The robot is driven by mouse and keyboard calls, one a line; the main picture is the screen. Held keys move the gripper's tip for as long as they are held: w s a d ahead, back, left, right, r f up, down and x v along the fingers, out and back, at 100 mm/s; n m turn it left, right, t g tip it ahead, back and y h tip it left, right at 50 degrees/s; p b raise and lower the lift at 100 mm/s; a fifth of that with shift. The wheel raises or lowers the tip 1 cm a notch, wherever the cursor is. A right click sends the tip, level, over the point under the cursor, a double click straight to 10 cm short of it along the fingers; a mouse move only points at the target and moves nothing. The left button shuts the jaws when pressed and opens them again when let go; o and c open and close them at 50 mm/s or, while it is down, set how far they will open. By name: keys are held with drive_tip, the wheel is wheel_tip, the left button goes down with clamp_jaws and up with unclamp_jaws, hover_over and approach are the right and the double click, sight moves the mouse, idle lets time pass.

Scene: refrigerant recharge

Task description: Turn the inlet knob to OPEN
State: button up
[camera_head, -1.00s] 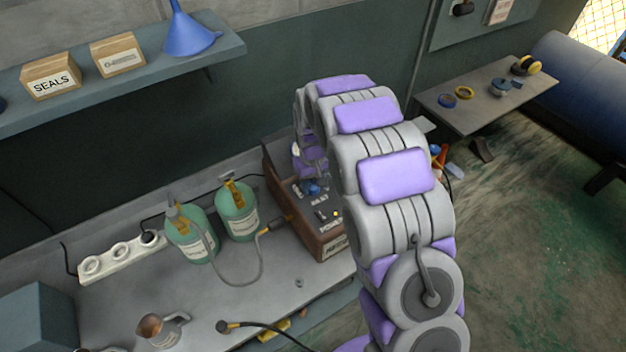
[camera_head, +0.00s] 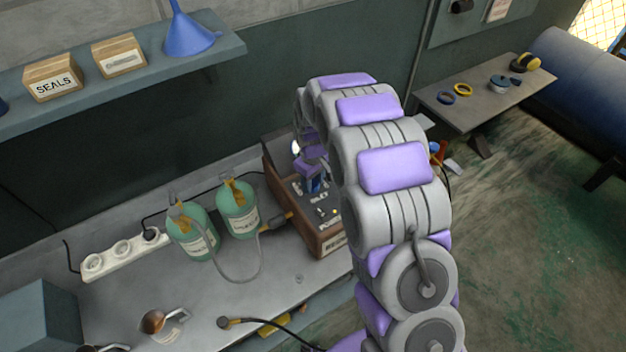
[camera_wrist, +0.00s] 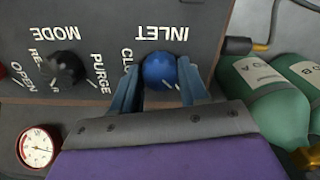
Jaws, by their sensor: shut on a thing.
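The inlet knob (camera_wrist: 159,70) is a round blue knob on the dark panel under the word INLET, which appears upside down in the wrist view. My gripper (camera_wrist: 160,88) has one finger on each side of it and is shut on it. A small pale pointer mark shows at the knob's lower right edge. Left of the knob a label starting CLO is partly covered by the left finger. The inlet's OPEN label is not visible.
The black MODE knob (camera_wrist: 64,68) is beside the inlet knob, with a dial gauge (camera_wrist: 39,146) nearby. Green refrigerant bottles (camera_head: 238,212) stand left of the machine with a hose.

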drive_tip(key=shift+w+a+r, duration=0.1)
drive_tip(key=shift+w, duration=0.05)
drive_tip(key=o, duration=1.1)
drive_tip(key=shift+c, duration=0.2)
wheel_tip(320, 180, up, 17)
drive_tip(key=p, duration=0.1)
drive_tip(key=s+d+r+m+b, duration=0.1)
drive_tip(key=s+d+r+m, duration=0.25)
drive_tip(key=s+d, duration=0.55)
drive_tip(key=s+d+f+m+b, duration=0.1)
drive_tip(key=s+d+m, duration=0.1)
drive_tip(key=s, duration=0.8)
drive_tip(key=s+d+f+m+g+b, duration=0.1)
drive_tip(key=s+d, duration=0.1)
drive_tip(key=s, duration=0.8)
drive_tip(key=s+d+f+m+b, duration=0.1)
drive_tip(key=s+d+m, duration=0.1)
drive_tip(key=s, duration=0.9)
drive_tip(key=shift+d+f+m+g, duration=0.3)
drive_tip(key=shift+d+m+g, duration=0.1)
drive_tip(key=shift+d, duration=0.15)
